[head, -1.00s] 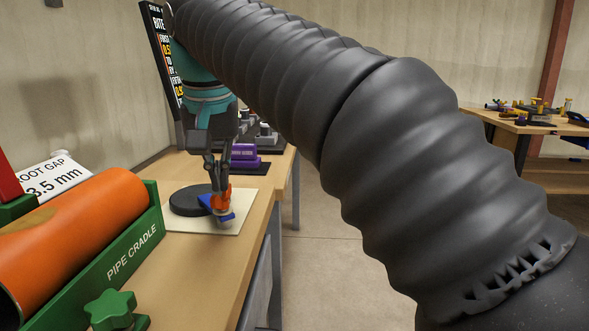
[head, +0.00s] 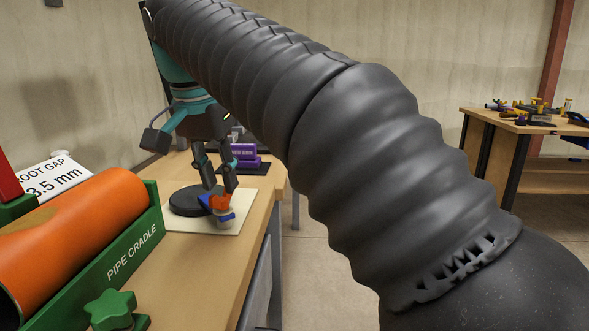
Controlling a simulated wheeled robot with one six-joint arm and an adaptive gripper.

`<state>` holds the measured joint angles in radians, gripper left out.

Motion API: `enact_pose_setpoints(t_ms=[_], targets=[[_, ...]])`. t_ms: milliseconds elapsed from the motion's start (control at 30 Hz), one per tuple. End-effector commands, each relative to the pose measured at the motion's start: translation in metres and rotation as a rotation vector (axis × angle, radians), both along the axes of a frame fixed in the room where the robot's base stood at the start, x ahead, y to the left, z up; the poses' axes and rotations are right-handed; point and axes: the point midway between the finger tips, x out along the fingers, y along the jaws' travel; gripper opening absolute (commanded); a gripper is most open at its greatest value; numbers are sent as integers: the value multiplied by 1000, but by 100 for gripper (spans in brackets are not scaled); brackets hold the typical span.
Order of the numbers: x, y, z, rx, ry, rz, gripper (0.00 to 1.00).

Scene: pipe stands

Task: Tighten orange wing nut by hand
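The orange wing nut (head: 220,202) is small in the head view, on an upright fitting with blue parts (head: 226,217) at the front edge of a round black disc (head: 186,203). My gripper (head: 219,184) points down just above it, its two dark fingers spread with a gap between them. One finger is over the disc, left of the nut. The other is just above the nut's right side, and I cannot tell if it touches. Nothing shows held between the fingers.
The disc rests on a cream mat (head: 180,224) on the wooden bench. A green pipe cradle (head: 128,255) holds an orange pipe (head: 75,235) at left, with a green star knob (head: 110,308) in front. A purple block (head: 243,155) stands behind.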

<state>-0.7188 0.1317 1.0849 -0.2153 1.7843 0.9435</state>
Motion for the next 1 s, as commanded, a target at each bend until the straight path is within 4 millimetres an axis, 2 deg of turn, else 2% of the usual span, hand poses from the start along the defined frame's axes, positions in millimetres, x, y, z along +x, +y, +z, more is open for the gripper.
enact_pose_setpoints(t_ms=[167,633,1000], targets=[[1,0,10,2,-2,0,27],[1,1,56,1,-1,1,27],[0,0,60,1,0,1,27]])
